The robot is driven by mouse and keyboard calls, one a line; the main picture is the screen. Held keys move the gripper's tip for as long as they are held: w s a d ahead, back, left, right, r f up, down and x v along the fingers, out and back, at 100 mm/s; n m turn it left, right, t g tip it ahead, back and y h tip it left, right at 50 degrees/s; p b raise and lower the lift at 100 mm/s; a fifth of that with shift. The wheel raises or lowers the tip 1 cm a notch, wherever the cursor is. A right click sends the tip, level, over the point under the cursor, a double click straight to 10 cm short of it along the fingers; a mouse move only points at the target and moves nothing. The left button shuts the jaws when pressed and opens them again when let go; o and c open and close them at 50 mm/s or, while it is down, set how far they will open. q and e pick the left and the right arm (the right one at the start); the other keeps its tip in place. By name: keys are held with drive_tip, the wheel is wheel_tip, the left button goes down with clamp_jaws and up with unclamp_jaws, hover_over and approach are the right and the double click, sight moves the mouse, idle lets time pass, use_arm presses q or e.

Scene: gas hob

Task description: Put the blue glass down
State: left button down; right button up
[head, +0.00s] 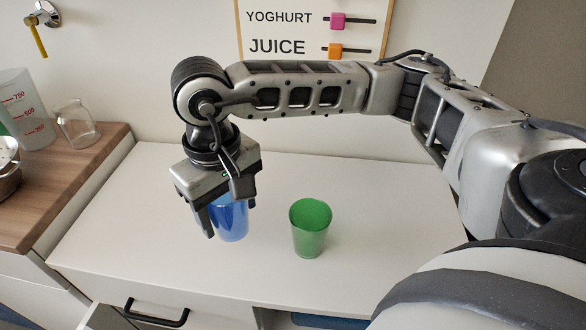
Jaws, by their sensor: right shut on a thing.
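The blue glass (231,222) is upright at the middle left of the white counter (130,215) in the head view. My right gripper (227,218) reaches down over it from above and is shut on it, with fingers at its sides. The gripper hides the top of the glass. I cannot tell whether its base touches the counter or hangs just above it. My left gripper is not in view.
A green glass (310,230) stands upright a little to the right of the blue glass. A wooden worktop (65,185) at the left holds a measuring jug (25,110) and a clear jar (76,125). A drawer handle (156,315) is below the counter's front edge.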

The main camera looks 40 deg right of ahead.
drive_tip(key=s+a+r+n, duration=0.3)
drive_tip(key=s+a+r, duration=0.1)
drive_tip(key=s+r, duration=0.25)
drive_tip(key=w+d+f, duration=0.1)
drive_tip(key=w+d+f+p, duration=0.1)
drive_tip(key=w+d, duration=0.1)
drive_tip(key=w+d+f, duration=0.1)
drive_tip(key=w+d, duration=0.1)
drive_tip(key=shift+w+f+p, duration=0.2)
drive_tip(key=shift+f+p, duration=0.1)
drive_tip(key=shift+p, duration=0.1)
drive_tip(key=w+d+f, duration=0.1)
drive_tip(key=f, duration=0.1)
drive_tip(key=w+d+f, duration=0.1)
drive_tip(key=w+f, duration=0.1)
drive_tip(key=w+d+f, duration=0.1)
drive_tip(key=f, duration=0.1)
drive_tip(key=shift+w+d+p, duration=0.2)
drive_tip(key=shift+d+p, duration=0.05)
drive_tip(key=shift+p, duration=0.1)
drive_tip(key=f, duration=0.1)
drive_tip(key=f+p, duration=0.1)
drive_tip(key=f, duration=0.1)
drive_tip(key=shift+w+d+f, duration=0.15)
drive_tip(key=shift+w, duration=0.05)
drive_tip(key=shift+f, duration=0.25)
